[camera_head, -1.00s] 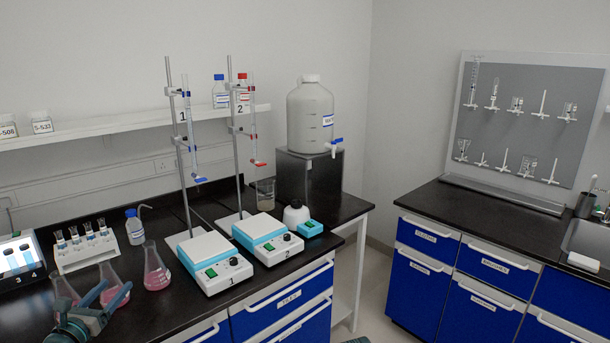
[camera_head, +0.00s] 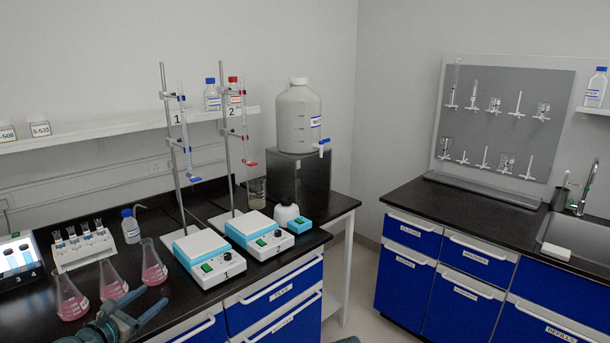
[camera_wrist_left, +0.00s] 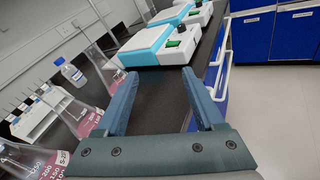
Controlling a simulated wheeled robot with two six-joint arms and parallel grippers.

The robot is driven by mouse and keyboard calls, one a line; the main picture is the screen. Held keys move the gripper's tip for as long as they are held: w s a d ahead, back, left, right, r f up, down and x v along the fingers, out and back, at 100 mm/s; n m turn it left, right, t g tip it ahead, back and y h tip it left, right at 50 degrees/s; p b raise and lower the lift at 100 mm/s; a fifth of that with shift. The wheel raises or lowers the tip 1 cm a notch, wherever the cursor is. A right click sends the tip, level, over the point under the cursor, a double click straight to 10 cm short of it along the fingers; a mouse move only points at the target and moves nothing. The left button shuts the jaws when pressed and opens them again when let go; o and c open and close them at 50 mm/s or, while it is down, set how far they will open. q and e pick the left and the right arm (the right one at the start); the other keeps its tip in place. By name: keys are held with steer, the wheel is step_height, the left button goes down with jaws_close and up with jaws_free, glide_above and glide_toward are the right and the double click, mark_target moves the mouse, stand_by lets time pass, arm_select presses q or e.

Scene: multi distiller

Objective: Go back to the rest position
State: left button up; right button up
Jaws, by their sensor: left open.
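My left gripper (camera_head: 144,305) is at the bottom left of the head view, by the bench's front edge. In the left wrist view its two blue-grey fingers (camera_wrist_left: 165,90) are spread apart with nothing between them. Several flasks of pink liquid stand on the black bench close to it: one at the left (camera_head: 70,300), one in the middle (camera_head: 112,284) and one to the right (camera_head: 153,266). The gripper appears apart from them.
Two stirrer hotplates, 1 (camera_head: 208,256) and 2 (camera_head: 258,236), with burette stands are on the bench. Open floor (camera_head: 352,285) lies between this bench and the sink counter (camera_head: 490,200).

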arm_select(q)
steer(key=s+d+f+m+g+h+p, duration=0.1)
steer(key=d+f+m+g+h+p, duration=0.15)
steer(key=d+m+g, duration=0.75)
steer(key=d+f+m+h+p, duration=0.15)
steer(key=d+f+m, duration=0.35)
steer(key=d, duration=1.1)
steer(key=s+d+m+g+y+p, duration=0.6)
steer(key=s+d+m, duration=0.6)
steer(key=m, duration=0.7)
steer(key=shift+s+y, duration=0.7)
steer(key=shift+y, duration=0.5)
